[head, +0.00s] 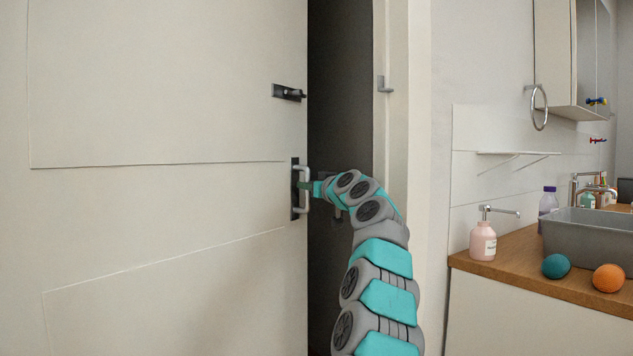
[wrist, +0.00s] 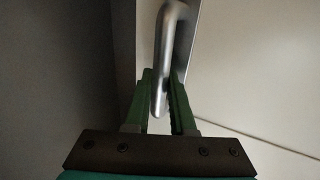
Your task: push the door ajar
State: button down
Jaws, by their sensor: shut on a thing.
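The white door (head: 165,220) fills the left of the head view. A dark gap (head: 338,95) shows between its right edge and the frame, so it stands partly open. A silver handle (head: 303,188) on a black plate is at the door's right edge. In the wrist view the handle (wrist: 162,65) runs down between the green fingers of my gripper (wrist: 160,108). My gripper (head: 316,188) is shut on the handle. The fingertips are small and partly hidden in the head view.
A black latch (head: 288,92) sits above the handle. The door frame (head: 398,120) stands right of the gap. Further right, a wooden counter (head: 520,258) holds a pink soap bottle (head: 483,241), a grey basin (head: 588,236), a teal ball (head: 556,266) and an orange ball (head: 608,278).

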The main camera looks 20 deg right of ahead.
jog(key=shift+w+d+r, duration=0.2)
jog(key=shift+w+r, duration=0.1)
jog(key=shift+r, duration=0.05)
jog(key=shift+w+a+f+p, duration=0.25)
jog(key=shift+w+a+p, duration=0.05)
jog(key=shift+w, duration=0.2)
jog(key=c, duration=1)
grip_release()
jog(key=shift+o, duration=1.2)
jog(key=shift+f, duration=0.1)
jog(key=shift+a, duration=0.1)
jog(key=shift+a, duration=0.1)
